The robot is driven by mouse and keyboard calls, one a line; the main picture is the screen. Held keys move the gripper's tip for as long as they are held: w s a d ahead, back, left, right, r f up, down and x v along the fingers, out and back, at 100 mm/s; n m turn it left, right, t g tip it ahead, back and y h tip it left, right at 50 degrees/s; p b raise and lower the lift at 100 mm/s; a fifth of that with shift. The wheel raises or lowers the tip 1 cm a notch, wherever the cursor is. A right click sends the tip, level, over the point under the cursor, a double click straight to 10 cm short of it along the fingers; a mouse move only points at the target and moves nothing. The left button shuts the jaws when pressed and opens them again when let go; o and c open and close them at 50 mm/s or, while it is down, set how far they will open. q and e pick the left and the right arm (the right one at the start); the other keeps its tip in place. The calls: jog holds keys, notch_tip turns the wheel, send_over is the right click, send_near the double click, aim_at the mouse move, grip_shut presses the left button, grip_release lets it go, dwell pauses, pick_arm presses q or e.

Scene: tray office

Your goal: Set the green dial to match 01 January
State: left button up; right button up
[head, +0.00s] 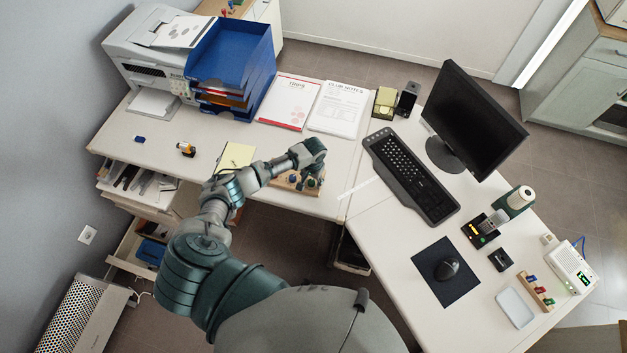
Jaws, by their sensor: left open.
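A wooden block (284,186) with small coloured dials lies near the front edge of the desk, partly hidden by my left arm. A small green dial (311,182) shows on its right part. A dark bluish knob sits beside it to the left. Any date marks are too small to read. My left gripper (313,158) is open and empty, just behind and above the dials. I cannot tell whether it touches the block. My right gripper is out of view.
A yellow notepad (236,156) lies left of the block. Papers (339,108), a blue tray stack (232,55) and a printer (150,55) stand behind. A keyboard (410,177) and monitor (473,120) are to the right. The desk right of the block is mostly clear.

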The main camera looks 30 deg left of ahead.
pick_arm(q)
notch_tip(320, 180, up, 12)
jog(key=d, duration=0.2)
jog(key=s+d+f+m+t+h, duration=0.1)
jog(key=s+d+f+m, duration=0.15)
jog(key=s+d, duration=0.4)
jog(key=s+d+f+m+t+h, duration=0.1)
jog(key=s+d+f, duration=0.2)
jog(key=s+d, duration=0.4)
jog(key=s+a+r+n+t+y, duration=0.1)
jog(key=s+a+r, duration=0.15)
jog(key=s, duration=0.45)
jog(key=s+a+r+n+t, duration=0.1)
jog(key=s+a, duration=0.3)
jog(key=s, duration=0.3)
notch_tip(320, 180, down, 25)
jog(key=g, duration=0.2)
jog(key=s+a+f+g, duration=0.1)
jog(key=s+a+f, duration=0.2)
jog(key=s+f, duration=1.4)
jog(key=shift+s+f+m+b, duration=0.3)
jog(key=shift+s+f+m, duration=0.15)
jog(key=shift+s, duration=0.5)
